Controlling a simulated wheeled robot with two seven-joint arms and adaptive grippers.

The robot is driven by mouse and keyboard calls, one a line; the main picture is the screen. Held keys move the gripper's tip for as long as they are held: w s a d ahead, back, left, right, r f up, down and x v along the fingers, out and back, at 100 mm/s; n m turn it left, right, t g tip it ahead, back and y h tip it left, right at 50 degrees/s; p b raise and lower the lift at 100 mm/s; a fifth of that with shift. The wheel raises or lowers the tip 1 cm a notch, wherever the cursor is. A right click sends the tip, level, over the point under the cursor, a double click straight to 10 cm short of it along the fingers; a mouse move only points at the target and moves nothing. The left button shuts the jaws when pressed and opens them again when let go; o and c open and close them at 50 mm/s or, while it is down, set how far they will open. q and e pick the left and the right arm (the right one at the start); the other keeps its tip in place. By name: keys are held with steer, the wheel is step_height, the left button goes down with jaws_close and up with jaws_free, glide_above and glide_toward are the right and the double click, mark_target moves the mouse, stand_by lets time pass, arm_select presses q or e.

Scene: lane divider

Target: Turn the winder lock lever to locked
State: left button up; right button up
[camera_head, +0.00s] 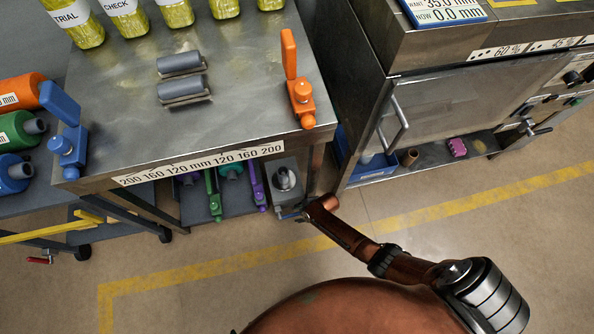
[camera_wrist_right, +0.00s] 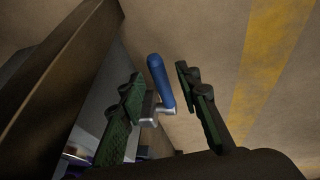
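In the right wrist view a lever with a blue handle (camera_wrist_right: 160,82) and a bent grey metal arm (camera_wrist_right: 150,113) stands between the two dark green fingers of my right gripper (camera_wrist_right: 159,76). The fingers are open, with a visible gap on the right of the handle. In the head view my right gripper (camera_head: 303,214) is beside the lower front of a grey metal box with a round knob (camera_head: 285,180), under the table's right end. The lever is small and mostly hidden there. I cannot read any locked marking. My left gripper is not in view.
The steel table (camera_head: 235,115) overhangs the box; its right leg stands close to my gripper. Orange (camera_head: 301,92) and blue (camera_head: 68,145) upright devices stand at its front corners, with two grey rollers (camera_head: 183,90) on top. A steel cabinet (camera_head: 440,110) is right. Open floor lies in front.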

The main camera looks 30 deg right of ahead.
jaws_close()
stand_by(0.3)
stand_by(0.4)
